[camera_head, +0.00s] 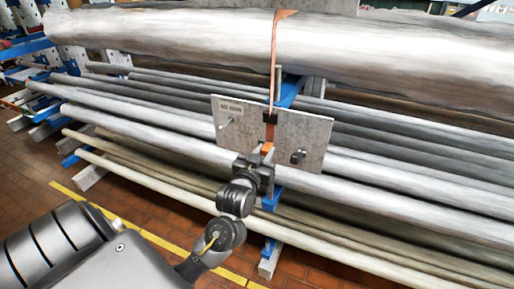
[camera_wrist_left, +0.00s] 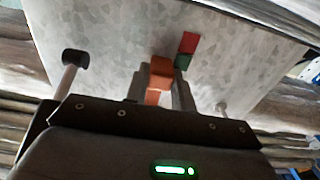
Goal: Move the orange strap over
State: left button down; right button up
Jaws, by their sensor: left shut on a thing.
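The orange strap (camera_head: 273,65) hangs from the top of the large wrapped mast, down over its front to a grey plate (camera_head: 308,128). Its lower end shows at my left gripper (camera_head: 266,150), in front of the plate. In the left wrist view, my left gripper (camera_wrist_left: 160,88) is shut on an orange piece (camera_wrist_left: 161,73) between its two fingers, close to the plate. A red and green mark (camera_wrist_left: 187,48) is on the plate just right of the fingertips. A black block (camera_head: 270,118) sits on the plate at the strap. My right gripper is not seen.
The large wrapped mast (camera_head: 180,33) lies across the top of the rack. Several long grey poles (camera_head: 150,125) lie on blue supports (camera_head: 292,92) below. A dark knob (camera_head: 298,156) sticks out of the plate. Brick floor with a yellow line (camera_head: 120,215) is in front.

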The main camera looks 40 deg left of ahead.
pick_arm(q)
jog(key=shift+f, duration=0.4)
jog(key=c, duration=1.2)
grip_release()
jog(key=shift+o, duration=0.2)
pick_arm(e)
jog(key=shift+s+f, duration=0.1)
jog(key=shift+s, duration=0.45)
pick_arm(q)
jog(key=shift+s+d, duration=0.1)
jog(key=shift+s, duration=0.1)
jog(key=v, duration=1)
jog(key=shift+s, duration=0.2)
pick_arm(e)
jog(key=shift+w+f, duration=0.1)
